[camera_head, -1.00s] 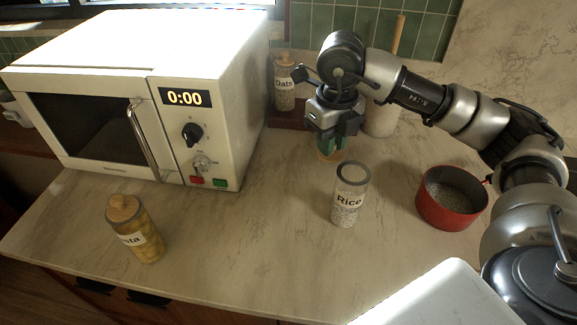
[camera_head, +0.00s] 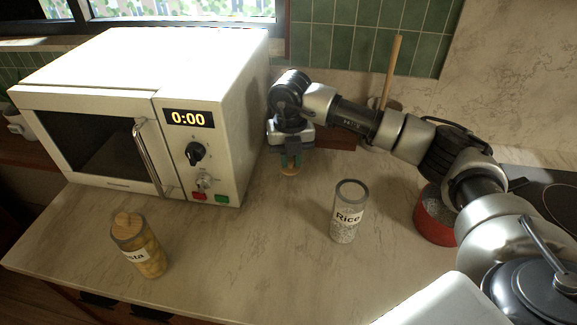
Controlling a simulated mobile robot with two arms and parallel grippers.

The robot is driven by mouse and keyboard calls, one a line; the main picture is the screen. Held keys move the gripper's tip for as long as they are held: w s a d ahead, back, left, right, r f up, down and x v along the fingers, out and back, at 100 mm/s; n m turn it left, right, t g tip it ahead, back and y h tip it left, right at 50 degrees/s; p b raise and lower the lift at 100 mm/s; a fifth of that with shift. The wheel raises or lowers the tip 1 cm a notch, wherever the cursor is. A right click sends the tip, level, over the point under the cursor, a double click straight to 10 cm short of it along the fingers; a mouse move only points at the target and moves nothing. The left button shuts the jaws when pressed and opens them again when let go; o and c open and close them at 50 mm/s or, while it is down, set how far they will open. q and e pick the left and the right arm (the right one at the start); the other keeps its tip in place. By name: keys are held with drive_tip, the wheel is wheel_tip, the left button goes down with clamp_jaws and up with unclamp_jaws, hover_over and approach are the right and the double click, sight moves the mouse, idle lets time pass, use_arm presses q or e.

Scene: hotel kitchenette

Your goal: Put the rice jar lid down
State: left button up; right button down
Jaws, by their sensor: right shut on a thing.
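The rice jar (camera_head: 348,212) stands upright and open on the counter, its label facing me and white rice inside. My right gripper (camera_head: 290,168) points down behind and to the left of the jar, near the microwave's right side. It is shut on the rice jar lid (camera_head: 290,171), a small wooden piece mostly hidden by the fingers. I cannot tell whether the lid touches the counter. My left gripper is not in view.
A white microwave (camera_head: 225,120) stands at the left. A pasta jar (camera_head: 138,245) with a wooden lid stands front left. A red pot (camera_head: 432,218) is at the right, partly behind my arm. The counter (camera_head: 245,262) between the jars is clear.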

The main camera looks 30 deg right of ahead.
sight(289, 159)
drive_tip(key=shift+w+a+f, duration=0.1)
drive_tip(key=shift+w+f, duration=0.05)
drive_tip(key=shift+w, duration=0.05)
wheel_tip(289, 159, down, 3)
drive_tip(key=shift+f+p, duration=0.1)
drive_tip(key=shift+p, duration=0.4)
drive_tip(key=shift+f, duration=0.45)
drive_tip(key=shift+f, duration=0.1)
drive_tip(key=c, duration=1.1)
unclamp_jaws()
drive_tip(key=shift+o, duration=0.2)
